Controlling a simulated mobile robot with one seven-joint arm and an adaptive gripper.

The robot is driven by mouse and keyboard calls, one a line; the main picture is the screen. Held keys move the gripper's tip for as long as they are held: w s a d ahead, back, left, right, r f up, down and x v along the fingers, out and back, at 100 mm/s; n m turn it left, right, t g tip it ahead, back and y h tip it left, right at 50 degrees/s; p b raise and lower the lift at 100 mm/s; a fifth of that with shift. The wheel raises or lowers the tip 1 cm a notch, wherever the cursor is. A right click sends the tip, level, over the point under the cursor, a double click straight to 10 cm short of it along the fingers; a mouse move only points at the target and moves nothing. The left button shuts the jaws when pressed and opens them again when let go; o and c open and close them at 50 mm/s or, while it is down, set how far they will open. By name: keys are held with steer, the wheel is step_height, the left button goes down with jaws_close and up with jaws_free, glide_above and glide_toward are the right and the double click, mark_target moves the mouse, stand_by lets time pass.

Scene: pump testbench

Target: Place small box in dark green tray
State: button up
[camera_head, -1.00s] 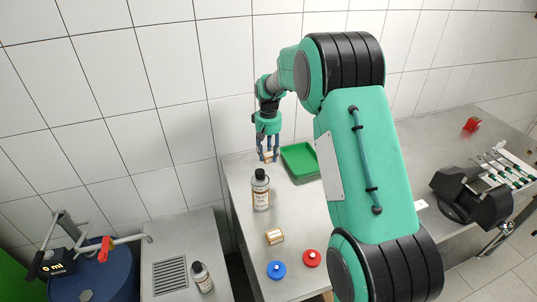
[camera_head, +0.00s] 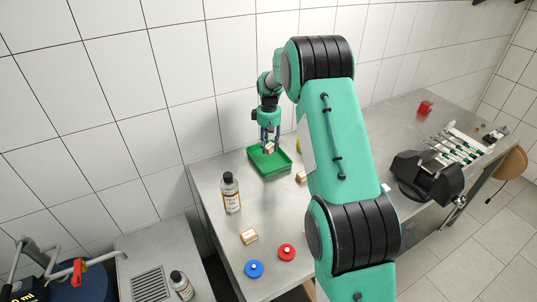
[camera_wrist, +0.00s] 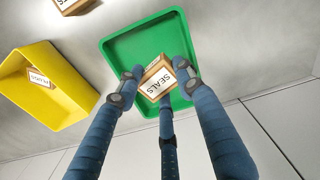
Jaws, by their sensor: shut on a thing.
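The dark green tray (camera_head: 257,165) stands on the steel table near the wall in the head view. It also shows in the wrist view (camera_wrist: 118,52) as a green tray with raised rims and a bare floor. My gripper (camera_head: 269,147) is over the tray. In the wrist view my gripper (camera_wrist: 153,82) has its blue fingers shut on a small cardboard box (camera_wrist: 158,84) with a white label reading SEALS. The box also shows between the fingers in the head view (camera_head: 270,149). It appears above the tray floor; the exact height is hard to tell.
A yellow tray (camera_wrist: 72,104) holding a labelled box (camera_wrist: 41,77) is beside the green one. The tiled wall is close behind.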

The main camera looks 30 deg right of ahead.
mark_target(271, 164)
steer(key=shift+d, duration=0.65)
steer(key=shift+f, duration=0.15)
steer(key=shift+f, duration=1.9)
steer(key=shift+b, duration=0.3)
steer(key=shift+f, duration=2)
steer(key=shift+f+b, duration=0.1)
steer(key=shift+b, duration=0.2)
steer(key=o, duration=1.1)
